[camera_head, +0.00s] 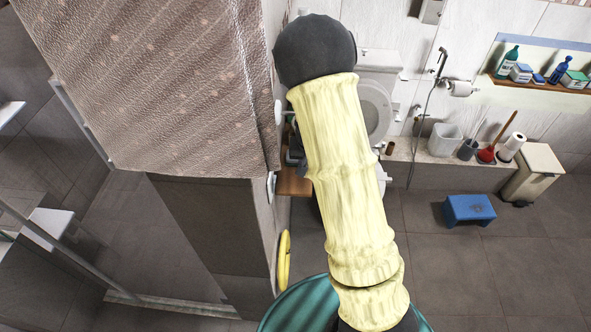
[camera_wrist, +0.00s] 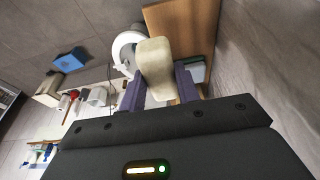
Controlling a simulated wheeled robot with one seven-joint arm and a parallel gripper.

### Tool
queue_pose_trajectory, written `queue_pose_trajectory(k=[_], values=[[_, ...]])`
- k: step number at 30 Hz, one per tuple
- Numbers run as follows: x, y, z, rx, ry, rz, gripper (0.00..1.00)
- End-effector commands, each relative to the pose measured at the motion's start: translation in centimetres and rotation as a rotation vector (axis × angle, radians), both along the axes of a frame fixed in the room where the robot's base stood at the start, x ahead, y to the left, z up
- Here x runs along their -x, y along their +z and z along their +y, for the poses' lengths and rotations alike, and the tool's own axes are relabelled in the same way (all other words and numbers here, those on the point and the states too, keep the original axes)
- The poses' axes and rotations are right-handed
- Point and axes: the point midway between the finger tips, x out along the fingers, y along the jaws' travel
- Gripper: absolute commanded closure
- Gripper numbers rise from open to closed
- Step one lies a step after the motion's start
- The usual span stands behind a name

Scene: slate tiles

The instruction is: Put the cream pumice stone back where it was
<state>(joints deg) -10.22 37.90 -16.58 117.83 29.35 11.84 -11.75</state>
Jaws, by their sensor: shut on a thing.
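The cream pumice stone (camera_wrist: 156,56) is a rounded, pale block in the wrist view. My gripper (camera_wrist: 160,82) is shut on it, with one dark purple finger on each side. In that view the stone appears in front of part of a wooden shelf (camera_wrist: 198,22); I cannot tell whether it touches the shelf. In the head view my arm covers the stone and the gripper, and only a small piece of the wooden shelf (camera_head: 293,183) shows beside the wall.
A toilet (camera_head: 374,108) stands behind my arm. A blue stool (camera_head: 469,209) and a cream bin (camera_head: 535,172) are on the right. A ledge holds a white bucket (camera_head: 444,140) and a plunger (camera_head: 487,154). A patterned curtain or panel (camera_head: 150,80) fills the upper left. The right floor is mostly clear.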

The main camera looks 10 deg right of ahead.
Motion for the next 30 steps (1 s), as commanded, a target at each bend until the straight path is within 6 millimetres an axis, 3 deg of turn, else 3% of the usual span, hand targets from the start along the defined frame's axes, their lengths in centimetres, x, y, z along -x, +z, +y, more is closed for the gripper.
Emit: queue_pose_trajectory(k=[10, 18, 30], values=[[-1.2, 0.2, 3.9, 0.001, 0.002, 0.000, 0.89], [-1.2, -2.7, 3.5, 0.000, -0.002, 0.001, 0.89], [-1.2, -3.2, 3.6, 0.001, -0.001, 0.000, 0.89]])
